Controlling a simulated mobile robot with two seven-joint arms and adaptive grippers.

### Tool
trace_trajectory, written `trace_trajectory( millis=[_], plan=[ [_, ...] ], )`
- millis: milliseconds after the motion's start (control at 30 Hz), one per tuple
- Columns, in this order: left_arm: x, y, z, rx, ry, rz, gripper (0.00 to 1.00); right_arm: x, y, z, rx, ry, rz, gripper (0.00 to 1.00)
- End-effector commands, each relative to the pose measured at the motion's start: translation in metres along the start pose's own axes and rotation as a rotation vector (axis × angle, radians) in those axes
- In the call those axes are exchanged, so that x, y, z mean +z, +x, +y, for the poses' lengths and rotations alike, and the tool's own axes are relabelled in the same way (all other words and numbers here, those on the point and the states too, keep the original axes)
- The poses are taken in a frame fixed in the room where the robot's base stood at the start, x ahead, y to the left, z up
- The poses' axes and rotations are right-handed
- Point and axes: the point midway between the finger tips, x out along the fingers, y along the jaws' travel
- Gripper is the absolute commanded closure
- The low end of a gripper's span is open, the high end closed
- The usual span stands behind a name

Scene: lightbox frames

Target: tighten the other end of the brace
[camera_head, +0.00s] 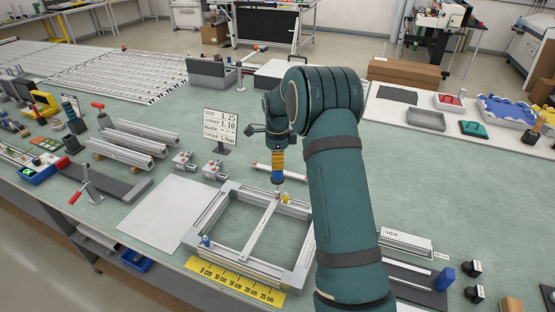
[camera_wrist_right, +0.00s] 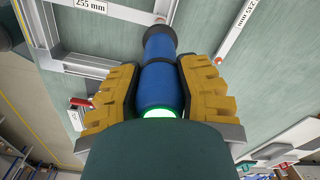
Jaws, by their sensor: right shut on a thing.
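A square aluminium frame (camera_head: 192,238) lies on the green bench. A labelled brace bar (camera_head: 262,228) runs across its inside from the far rail to the near rail. Small fittings (camera_head: 285,198) show at the brace's far end, and a blue one (camera_head: 206,241) sits at the frame's left corner. My right gripper (camera_wrist_right: 158,95) is shut on a blue driver with a dark tip (camera_wrist_right: 158,70) and a lit green ring. In the head view the right gripper (camera_head: 277,160) holds the driver upright above the far rail, its tip apparently just above the fittings. My left gripper is not in view.
A yellow ruler (camera_head: 235,283) lies along the frame's near edge. A white sheet (camera_head: 172,213) lies to the left, with aluminium profiles (camera_head: 130,145) beyond. A sign (camera_head: 220,128) stands behind the frame.

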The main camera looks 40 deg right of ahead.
Motion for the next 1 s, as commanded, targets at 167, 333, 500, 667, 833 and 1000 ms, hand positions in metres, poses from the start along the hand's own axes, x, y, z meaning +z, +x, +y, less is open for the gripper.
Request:
trace_trajectory(
  millis=[167,333,500,667,833,1000],
  plan=[
    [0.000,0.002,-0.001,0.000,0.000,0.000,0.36,0.000,0.003,0.000,-0.001,0.000,0.000,1.00],
    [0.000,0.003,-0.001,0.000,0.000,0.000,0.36,0.000,0.006,0.000,-0.002,0.000,0.000,1.00],
    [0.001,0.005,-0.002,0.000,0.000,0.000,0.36,0.000,0.009,-0.001,-0.002,0.000,0.000,1.00],
    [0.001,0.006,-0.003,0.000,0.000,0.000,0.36,0.000,0.012,-0.001,-0.002,0.000,0.000,1.00],
    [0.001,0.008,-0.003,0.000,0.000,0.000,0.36,0.000,0.015,0.000,-0.002,0.000,0.000,1.00],
    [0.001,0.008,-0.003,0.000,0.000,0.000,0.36,0.000,0.015,0.000,0.000,0.000,0.000,1.00]
  ],
)
